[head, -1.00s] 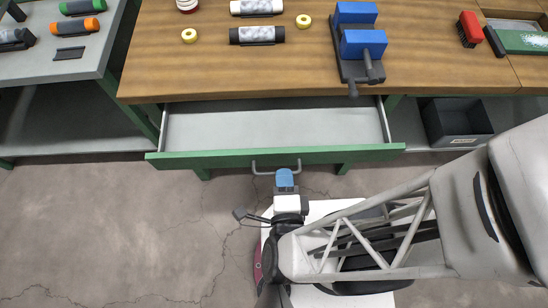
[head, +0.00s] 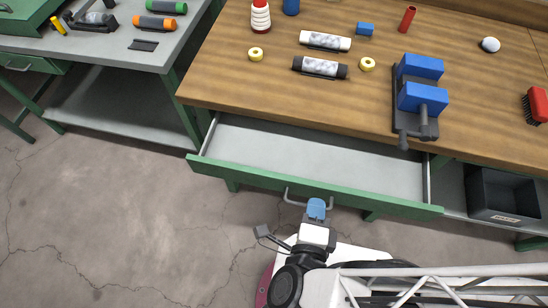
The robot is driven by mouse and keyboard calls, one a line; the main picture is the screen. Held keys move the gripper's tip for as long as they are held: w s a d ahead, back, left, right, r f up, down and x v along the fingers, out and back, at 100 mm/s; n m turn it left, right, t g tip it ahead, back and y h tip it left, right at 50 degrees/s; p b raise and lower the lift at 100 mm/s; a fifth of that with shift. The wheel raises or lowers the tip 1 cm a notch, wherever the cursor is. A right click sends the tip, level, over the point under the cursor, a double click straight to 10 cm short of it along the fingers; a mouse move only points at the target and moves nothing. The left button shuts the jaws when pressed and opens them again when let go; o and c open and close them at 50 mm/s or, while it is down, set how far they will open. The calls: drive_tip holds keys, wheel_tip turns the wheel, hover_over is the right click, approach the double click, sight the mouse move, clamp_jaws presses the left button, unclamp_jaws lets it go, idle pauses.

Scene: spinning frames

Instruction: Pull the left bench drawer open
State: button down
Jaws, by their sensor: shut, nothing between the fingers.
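The bench drawer (head: 300,184) with a green front stands pulled out from under the wooden bench top (head: 270,75). Its grey inside shows and looks empty. A grey bar handle (head: 288,197) is on the middle of its front. My gripper (head: 316,206), with blue fingers, is at the handle, in front of the drawer. The fingers are shut, and nothing shows between them. They overlap the handle in the picture; I cannot tell whether they touch it.
A blue vise (head: 420,97), bobbins and yellow rings lie on the bench top. A grey bin (head: 500,194) sits on the shelf at right. A grey-topped table (head: 150,55) stands at left. The concrete floor at left (head: 130,210) is clear.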

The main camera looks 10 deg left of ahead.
drive_tip(key=shift+r, duration=4.4)
drive_tip(key=w+a+r+n+g+y, duration=0.1)
drive_tip(key=w+a+n+g+y, duration=0.2)
drive_tip(key=a, duration=0.5)
drive_tip(key=w+a+r+n+g+y, duration=0.1)
drive_tip(key=w+a+n+g+y, duration=0.2)
drive_tip(key=a+n, duration=0.45)
drive_tip(key=w+a+r+n+g+y, duration=0.1)
drive_tip(key=a+n+g+y, duration=0.2)
drive_tip(key=a, duration=0.7)
drive_tip(key=w+d+f+n+g+h, duration=0.3)
drive_tip(key=w+d+n+g+h, duration=0.2)
drive_tip(key=w+d+g+h, duration=0.7)
drive_tip(key=f+y, duration=0.1)
drive_tip(key=d+f+y, duration=0.1)
drive_tip(key=f, duration=0.1)
drive_tip(key=w+f+t+y, duration=0.1)
drive_tip(key=f, duration=0.1)
drive_tip(key=shift+d+f+m, duration=0.15)
drive_tip(key=shift+d+m, duration=0.1)
drive_tip(key=shift+d, duration=0.1)
drive_tip(key=shift+s+f, duration=0.1)
